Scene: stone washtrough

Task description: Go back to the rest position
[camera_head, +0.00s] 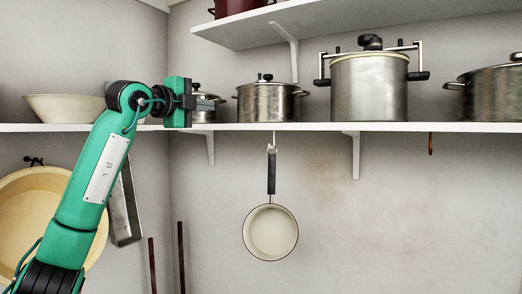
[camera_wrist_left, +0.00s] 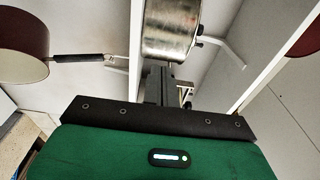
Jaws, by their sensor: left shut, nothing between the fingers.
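My left gripper (camera_head: 212,101) is raised at the shelf's height, its arm coming up from the lower left of the head view. Its dark fingers point right and are shut with nothing between them. In the head view they overlap a small lidded pot (camera_head: 204,111), partly hidden behind them. In the left wrist view the shut fingers (camera_wrist_left: 156,85) show in the middle, with a metal pot (camera_wrist_left: 171,30) just beyond; I cannot tell whether they touch it. My right gripper is in neither view.
A long white shelf (camera_head: 300,127) carries several pots, including a large clamped pot (camera_head: 368,88), and a pale bowl (camera_head: 64,108). A small pan (camera_head: 270,232) hangs below it. A yellow basin (camera_head: 30,215) hangs behind my left arm. The wall at lower right is clear.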

